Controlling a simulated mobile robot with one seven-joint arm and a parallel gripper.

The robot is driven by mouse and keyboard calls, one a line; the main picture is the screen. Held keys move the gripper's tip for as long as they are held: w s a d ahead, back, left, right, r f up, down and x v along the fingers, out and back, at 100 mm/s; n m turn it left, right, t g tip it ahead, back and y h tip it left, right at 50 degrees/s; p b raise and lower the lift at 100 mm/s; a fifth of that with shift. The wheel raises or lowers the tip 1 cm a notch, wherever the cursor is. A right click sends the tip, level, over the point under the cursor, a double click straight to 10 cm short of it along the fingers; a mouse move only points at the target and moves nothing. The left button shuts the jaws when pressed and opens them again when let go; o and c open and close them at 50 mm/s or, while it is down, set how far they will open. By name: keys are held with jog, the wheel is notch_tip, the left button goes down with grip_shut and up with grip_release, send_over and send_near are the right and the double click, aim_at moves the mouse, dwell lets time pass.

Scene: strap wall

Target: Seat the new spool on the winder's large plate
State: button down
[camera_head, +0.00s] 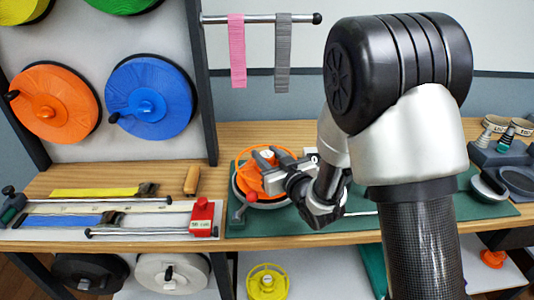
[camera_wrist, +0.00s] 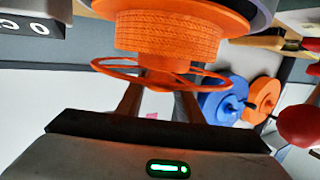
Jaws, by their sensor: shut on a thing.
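An orange spool (camera_head: 250,179) sits low over the winder on the green mat, with my gripper (camera_head: 268,156) above its middle. A grey round plate (camera_head: 238,194) shows as a rim around and under the spool. In the wrist view, the spool (camera_wrist: 180,35) shows a ribbed orange band and a thin spoked flange. My gripper's fingers (camera_wrist: 160,85) reach through the flange and are shut on the spool's centre, which is mostly hidden. A grey-purple disc edge (camera_wrist: 264,16) lies just beyond the spool. I cannot tell whether spool and plate touch.
Left on the bench lie yellow (camera_head: 95,192) and blue straps (camera_head: 65,219) and a red block (camera_head: 202,216). Orange (camera_head: 52,103) and blue reels (camera_head: 150,100) hang on the wall. A yellow spool (camera_head: 267,282) is below.

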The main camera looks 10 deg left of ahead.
jog(key=shift+f+b, duration=0.4)
jog(key=shift+b, duration=0.1)
dwell(0.4)
jog(key=c, duration=1.3)
grip_release()
jog(key=shift+r, duration=0.1)
jog(key=shift+c, duration=0.2)
jog(key=shift+o, duration=0.9)
jog(key=shift+f, duration=0.2)
jog(key=shift+s, duration=0.1)
